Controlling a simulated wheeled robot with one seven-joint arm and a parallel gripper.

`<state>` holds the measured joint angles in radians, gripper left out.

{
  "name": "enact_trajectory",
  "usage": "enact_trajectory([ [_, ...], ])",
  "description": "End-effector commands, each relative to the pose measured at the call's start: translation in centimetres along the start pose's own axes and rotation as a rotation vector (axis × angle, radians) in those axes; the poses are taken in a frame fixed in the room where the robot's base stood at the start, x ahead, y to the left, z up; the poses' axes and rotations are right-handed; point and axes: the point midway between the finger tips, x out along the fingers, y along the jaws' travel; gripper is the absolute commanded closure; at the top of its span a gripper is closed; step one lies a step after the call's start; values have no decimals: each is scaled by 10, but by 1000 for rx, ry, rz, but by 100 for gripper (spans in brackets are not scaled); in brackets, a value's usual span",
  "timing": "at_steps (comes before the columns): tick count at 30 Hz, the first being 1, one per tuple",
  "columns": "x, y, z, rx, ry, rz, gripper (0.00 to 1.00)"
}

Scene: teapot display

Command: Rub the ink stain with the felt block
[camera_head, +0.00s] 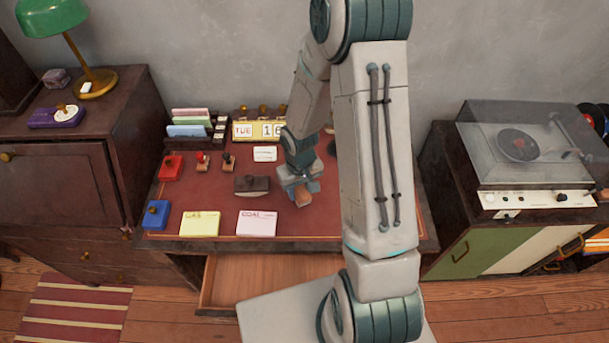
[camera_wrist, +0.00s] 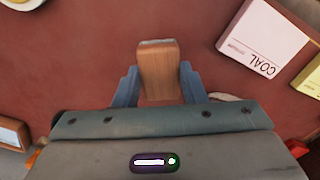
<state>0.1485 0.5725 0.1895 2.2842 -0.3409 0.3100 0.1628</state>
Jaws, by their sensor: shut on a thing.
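My gripper (camera_head: 300,184) is over the red desk top, right of the dark rocker blotter. It is shut on a small wooden-backed block (camera_head: 303,199). In the wrist view the block (camera_wrist: 158,72) sits upright between the blue-grey fingers (camera_wrist: 158,88), with a thin grey layer at its far end, which looks like the felt. I cannot tell if the block touches the desk. I make out no ink stain in either view; my arm and gripper cover part of the desk.
The rocker blotter (camera_head: 252,185), a pink COAL card (camera_head: 257,223), a yellow GAS card (camera_head: 199,223) and a blue pad (camera_head: 156,214) lie left of my gripper. A calendar (camera_head: 258,130) stands behind. An open drawer (camera_head: 262,280) juts out below. A record player (camera_head: 520,150) is far right.

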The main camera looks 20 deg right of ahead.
Motion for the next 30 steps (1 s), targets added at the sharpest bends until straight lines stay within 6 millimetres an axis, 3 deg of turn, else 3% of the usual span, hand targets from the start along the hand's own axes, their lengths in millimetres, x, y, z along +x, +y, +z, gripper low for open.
enact_trajectory([
  [14, -45, -2, -1, -3, 1, 0, 84],
  [30, -47, -2, -1, -4, 1, 0, 84],
])
